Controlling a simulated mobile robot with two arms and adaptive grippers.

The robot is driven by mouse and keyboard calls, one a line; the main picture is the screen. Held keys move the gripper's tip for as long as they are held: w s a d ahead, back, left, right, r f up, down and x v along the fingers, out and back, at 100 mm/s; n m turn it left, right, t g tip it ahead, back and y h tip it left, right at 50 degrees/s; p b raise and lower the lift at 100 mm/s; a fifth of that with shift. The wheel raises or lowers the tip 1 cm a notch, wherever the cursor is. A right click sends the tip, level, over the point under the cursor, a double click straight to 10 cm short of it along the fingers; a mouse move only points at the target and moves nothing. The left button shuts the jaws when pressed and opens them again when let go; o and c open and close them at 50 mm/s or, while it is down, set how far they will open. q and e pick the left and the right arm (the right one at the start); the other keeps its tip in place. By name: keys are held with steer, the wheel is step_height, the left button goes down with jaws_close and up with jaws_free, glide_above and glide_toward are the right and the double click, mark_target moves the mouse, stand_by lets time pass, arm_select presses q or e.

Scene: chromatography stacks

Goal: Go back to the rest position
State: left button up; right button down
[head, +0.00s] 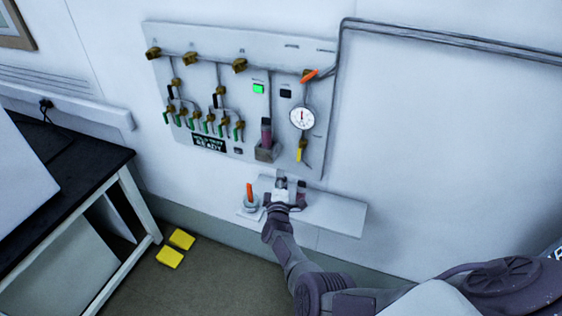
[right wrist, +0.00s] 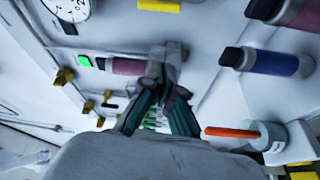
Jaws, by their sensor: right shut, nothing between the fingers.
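My right gripper (head: 288,186) is in front of the white wall shelf (head: 338,213), below the valve panel, with my arm reaching up from the bottom. In the right wrist view its fingers (right wrist: 168,55) are together and hold nothing. A blue cylinder (right wrist: 272,62) with a black cap is right of the fingers in that view, apart from them. A maroon cylinder (right wrist: 128,66) is left of them, and it also shows in the panel's holder in the head view (head: 266,134). My left gripper is not in view.
The wall panel (head: 210,65) carries several brass valves, a round gauge (head: 302,117) and a lit green button (head: 258,89). A clear vessel with an orange stick (head: 250,196) stands left of my right gripper. A black-topped bench (head: 85,165) is at left. Yellow blocks (head: 170,257) lie on the floor.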

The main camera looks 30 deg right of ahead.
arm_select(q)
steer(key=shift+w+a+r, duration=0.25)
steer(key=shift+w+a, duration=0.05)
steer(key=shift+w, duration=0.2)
arm_select(e)
steer(key=shift+s+a, duration=0.1)
steer(key=shift+s, duration=0.4)
